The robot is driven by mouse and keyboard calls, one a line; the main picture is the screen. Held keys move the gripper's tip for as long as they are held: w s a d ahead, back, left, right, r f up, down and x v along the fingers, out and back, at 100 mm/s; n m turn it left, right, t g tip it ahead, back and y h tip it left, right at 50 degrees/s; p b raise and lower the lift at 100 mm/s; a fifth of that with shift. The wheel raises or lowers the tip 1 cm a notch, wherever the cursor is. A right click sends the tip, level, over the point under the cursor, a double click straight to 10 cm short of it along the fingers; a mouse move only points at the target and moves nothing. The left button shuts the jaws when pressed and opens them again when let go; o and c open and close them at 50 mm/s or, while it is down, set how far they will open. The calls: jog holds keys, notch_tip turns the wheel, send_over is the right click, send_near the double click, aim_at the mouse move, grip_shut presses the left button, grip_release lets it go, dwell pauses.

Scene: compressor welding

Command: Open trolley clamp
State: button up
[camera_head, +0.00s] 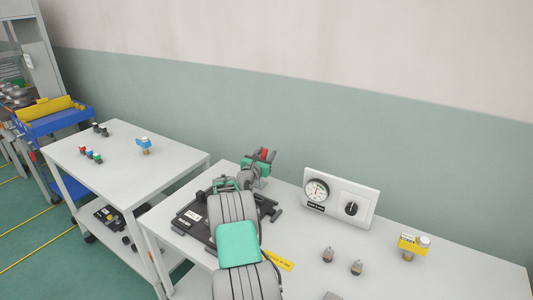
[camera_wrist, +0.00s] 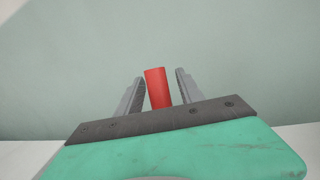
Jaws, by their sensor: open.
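A red cylindrical piece (camera_wrist: 157,90), which looks like a handle of the clamp, stands nearly upright in the wrist view. It also shows as a small red spot (camera_head: 265,153) in the head view, above the back of the right-hand table. My gripper (camera_wrist: 159,76) is open, with one grey finger on each side of the red piece and a visible gap on both sides. I cannot tell how deep the piece sits between the fingers. The rest of the clamp is hidden behind my arm and gripper.
A black base (camera_head: 190,219) lies on the right-hand table, partly covered by my arm. A gauge panel (camera_head: 341,197), two small fittings and a yellow-labelled part (camera_head: 412,244) stand to the right. A second table (camera_head: 120,165) and a blue trolley (camera_head: 55,121) are at left.

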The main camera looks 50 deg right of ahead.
jog(key=shift+d, duration=0.25)
jog(key=shift+c, duration=0.3)
grip_shut()
jog(key=shift+w, duration=0.1)
dwell(0.9)
